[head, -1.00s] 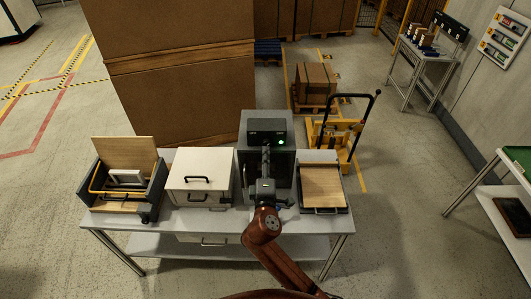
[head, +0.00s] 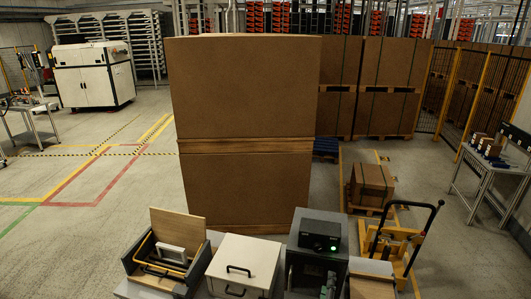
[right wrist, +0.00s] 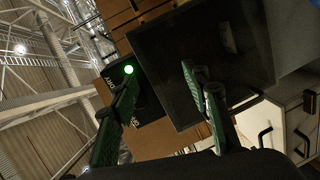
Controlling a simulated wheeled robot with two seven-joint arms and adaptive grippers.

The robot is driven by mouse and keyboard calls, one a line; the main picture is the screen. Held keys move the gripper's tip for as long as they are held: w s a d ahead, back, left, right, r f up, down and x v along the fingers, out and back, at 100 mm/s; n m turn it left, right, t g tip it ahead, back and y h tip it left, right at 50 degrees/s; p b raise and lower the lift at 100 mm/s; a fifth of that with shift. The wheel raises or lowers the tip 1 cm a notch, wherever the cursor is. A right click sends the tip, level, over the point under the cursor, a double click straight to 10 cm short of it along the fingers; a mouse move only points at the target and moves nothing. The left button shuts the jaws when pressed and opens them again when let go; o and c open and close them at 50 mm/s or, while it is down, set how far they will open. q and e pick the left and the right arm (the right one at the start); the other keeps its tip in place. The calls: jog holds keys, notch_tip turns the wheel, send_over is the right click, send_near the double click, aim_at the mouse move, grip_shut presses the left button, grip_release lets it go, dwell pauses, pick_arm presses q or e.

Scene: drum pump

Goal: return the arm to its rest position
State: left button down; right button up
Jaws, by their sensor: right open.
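My right gripper (head: 328,287) shows only as small green finger parts at the bottom edge of the head view, in front of the dark cabinet (head: 303,268). In the right wrist view my right gripper (right wrist: 163,100) is open, its two green fingers apart with nothing between them. The dark cabinet's front (right wrist: 200,60) lies beyond the fingers there, and I cannot tell the exact gap. The rest of my right arm is below the head view's edge. My left gripper is in neither view.
A control box with a lit green lamp (head: 320,236) sits on the cabinet. To the left stand a white drawer unit (head: 243,262) and an open tray box (head: 170,255); a wooden-topped box (head: 372,280) is at right. A tall carton stack (head: 245,110) stands behind.

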jog(key=s+d+f+m+g+y, duration=0.1)
jog(key=s+d+f+m+g, duration=0.2)
jog(key=s+d+f, duration=0.5)
jog(key=s+d+f+m+g, duration=0.3)
jog(key=s+f+m+g, duration=0.1)
jog(key=s+f, duration=0.4)
jog(key=s+d+f+m+g+y, duration=0.1)
jog(key=s+f+m+g+y, duration=0.2)
jog(key=s, duration=0.6)
jog(key=s+d+f+m+g, duration=0.1)
jog(key=s+f+m+g, duration=0.1)
jog(key=s+f, duration=0.6)
notch_tip(320, 180, down, 30)
jog(key=s+a+g+b, duration=0.1)
jog(key=s+b, duration=0.2)
jog(key=b, duration=0.1)
jog(key=s+f+n+g+y+b, duration=0.1)
jog(key=s+f+b, duration=0.2)
jog(key=s+f, duration=1.6)
notch_tip(320, 180, down, 4)
jog(key=shift+s+a+f+b, duration=0.1)
jog(key=shift+s+a+b, duration=0.05)
jog(key=shift+s+b, duration=0.2)
